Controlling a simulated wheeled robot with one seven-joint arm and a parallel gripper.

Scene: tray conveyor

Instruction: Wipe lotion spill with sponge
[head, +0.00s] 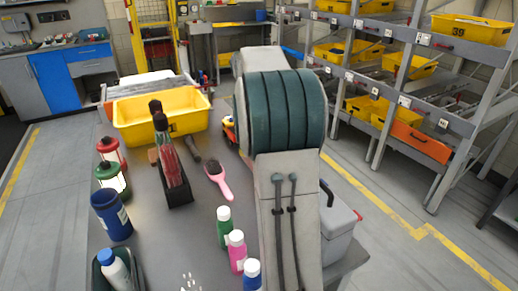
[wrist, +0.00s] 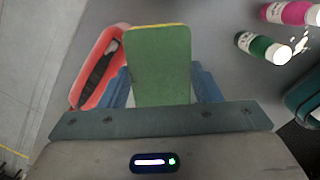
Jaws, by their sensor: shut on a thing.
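My gripper (wrist: 160,85) shows in the wrist view with its two blue fingers shut on a green sponge (wrist: 160,65) with a yellow edge. The sponge is held upright between them. In the head view my arm hides the gripper and sponge. The lotion spill shows as white spots (head: 190,282) on the grey table at the bottom edge of the head view. It also shows in the wrist view (wrist: 301,43) at the far right, beside the cap of a green bottle (wrist: 262,47). The sponge is apart from the spill.
Green (head: 224,228), pink (head: 237,252) and blue (head: 252,276) bottles stand right of the spill. A dark bin (head: 99,281) holds a white bottle on the left. A yellow tray (head: 150,125), a pink brush (head: 219,180) and a grey toolbox (head: 338,222) are also on the table.

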